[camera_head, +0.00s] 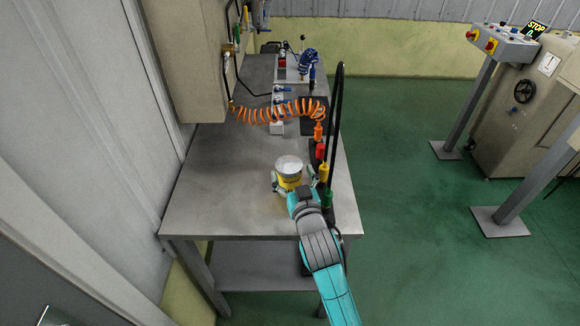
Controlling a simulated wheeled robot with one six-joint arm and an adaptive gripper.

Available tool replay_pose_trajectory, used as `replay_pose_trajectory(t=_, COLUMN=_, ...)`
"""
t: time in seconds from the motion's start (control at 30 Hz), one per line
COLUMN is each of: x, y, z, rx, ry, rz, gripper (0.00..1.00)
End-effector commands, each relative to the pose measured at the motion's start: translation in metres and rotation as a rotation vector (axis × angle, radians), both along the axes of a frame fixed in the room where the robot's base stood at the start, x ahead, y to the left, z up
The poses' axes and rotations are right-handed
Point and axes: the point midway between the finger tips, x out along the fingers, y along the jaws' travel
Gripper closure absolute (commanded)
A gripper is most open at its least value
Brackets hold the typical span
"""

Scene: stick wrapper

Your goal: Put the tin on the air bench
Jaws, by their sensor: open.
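The tin (289,180), yellow with a pale grey top, is upright at the near part of the grey metal air bench (215,205). It appears to rest on the bench top; its base is partly hidden by my arm. My gripper (287,184) is open at the tin's near side. One finger shows just left of the tin; the other side is hard to make out. I cannot tell whether the fingers touch the tin.
Coloured air fittings (321,152) and a black hose (338,110) line the bench's right edge. A coiled orange hose (270,113) lies farther back. A beige cabinet (185,60) hangs at the left. The bench's near left top is clear. A control stand (480,95) is far right.

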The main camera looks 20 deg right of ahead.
Motion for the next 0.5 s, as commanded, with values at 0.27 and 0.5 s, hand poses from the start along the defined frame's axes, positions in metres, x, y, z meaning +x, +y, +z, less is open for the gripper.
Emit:
replay_pose_trajectory(t=0.27, x=-0.054, y=0.004, z=0.002, rx=-0.001, ry=-0.004, rz=0.000, gripper=0.14)
replay_pose_trajectory(t=0.5, x=-0.081, y=0.006, z=0.003, rx=-0.001, ry=-0.007, rz=0.001, gripper=0.14)
